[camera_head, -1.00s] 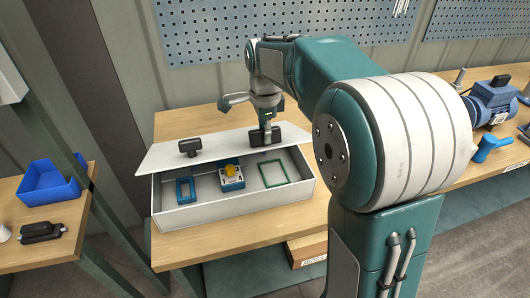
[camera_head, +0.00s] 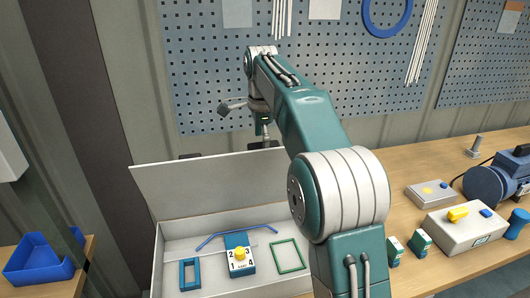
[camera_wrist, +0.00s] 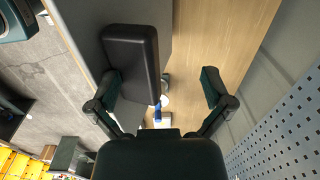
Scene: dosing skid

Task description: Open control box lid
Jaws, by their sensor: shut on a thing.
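The control box (camera_head: 157,262) is a pale open case on the bench. Its grey lid (camera_head: 215,190) stands raised and tilted up along the back. Inside are a blue frame (camera_head: 183,275), a blue switch block with a yellow knob (camera_head: 240,256) and a green frame (camera_head: 287,256). My gripper (camera_head: 266,138) is at the lid's upper edge, partly hidden behind my arm. In the wrist view my gripper (camera_wrist: 160,82) is shut on a black lid handle (camera_wrist: 131,58); the left finger lies against it. A second dark handle (camera_head: 190,156) shows over the lid's edge.
A pegboard (camera_head: 210,80) stands close behind the lid. To the right are a grey box with a yellow switch (camera_head: 468,229), a blue motor (camera_head: 490,183) and small green-white blocks (camera_head: 421,242). A blue bin (camera_head: 40,262) stands at the left.

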